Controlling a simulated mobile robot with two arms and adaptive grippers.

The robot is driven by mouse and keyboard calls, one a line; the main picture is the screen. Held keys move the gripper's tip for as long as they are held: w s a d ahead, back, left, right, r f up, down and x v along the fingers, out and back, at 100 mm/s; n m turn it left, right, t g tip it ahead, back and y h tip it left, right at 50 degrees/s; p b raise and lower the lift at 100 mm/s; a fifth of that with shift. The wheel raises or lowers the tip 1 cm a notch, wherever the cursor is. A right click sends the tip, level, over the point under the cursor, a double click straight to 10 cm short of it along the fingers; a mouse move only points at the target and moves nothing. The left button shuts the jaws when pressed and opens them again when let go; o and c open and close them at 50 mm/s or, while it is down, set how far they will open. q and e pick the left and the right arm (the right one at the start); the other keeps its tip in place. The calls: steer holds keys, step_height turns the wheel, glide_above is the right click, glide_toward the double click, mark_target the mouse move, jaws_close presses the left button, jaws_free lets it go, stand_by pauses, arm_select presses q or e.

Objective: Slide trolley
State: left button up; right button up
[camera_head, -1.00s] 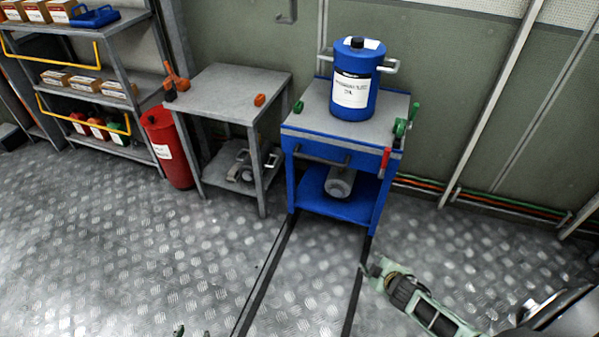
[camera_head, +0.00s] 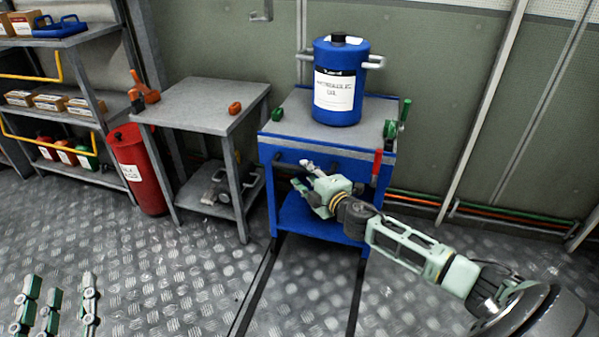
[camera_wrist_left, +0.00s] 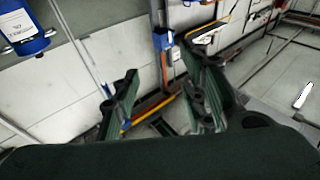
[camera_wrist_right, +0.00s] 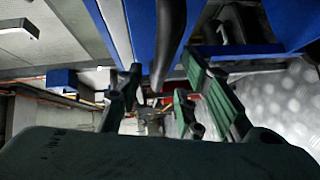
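The blue trolley (camera_head: 268,150) with a grey top stands against the wall at the far end of two dark floor rails (camera_head: 262,290). A blue drum (camera_head: 340,70) labelled as oil stands upright on it. A dark bar handle on its front is partly hidden by my right gripper (camera_head: 303,178), and a dark bar (camera_wrist_right: 170,40) runs towards the gap between that gripper's fingers in the right wrist view. The right fingers are apart; contact with the bar cannot be told. My left gripper (camera_head: 56,300) is at the lower left of the head view, fingers apart and empty, away from the trolley.
A grey table (camera_head: 205,105) stands left of the trolley, with a red cylinder (camera_head: 140,170) and a shelf (camera_head: 60,40) further left. A red lever (camera_head: 377,166) and green clamps (camera_head: 392,128) are on the trolley's right side. The metal floor (camera_head: 170,270) in front is clear.

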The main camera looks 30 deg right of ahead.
mark_target(303, 171)
steer(key=shift+w+d+f+b, duration=0.1)
steer(key=shift+w+f+b, duration=0.1)
steer(key=shift+w, duration=0.75)
steer(key=shift+w+d+f+b, duration=0.1)
steer(key=shift+w+f+b, duration=0.05)
steer(key=shift+w, duration=0.8)
arm_select(q)
steer(key=r+t, duration=0.1)
steer(key=r, duration=0.1)
steer(key=s+r+t+h, duration=0.1)
steer(key=r, duration=0.1)
steer(key=shift+s+d+r, duration=0.1)
steer(key=shift+s+r, duration=0.05)
steer(key=shift+s, duration=0.05)
arm_select(e)
steer(key=shift+a, duration=0.1)
steer(key=shift+c, duration=0.2)
jaws_close()
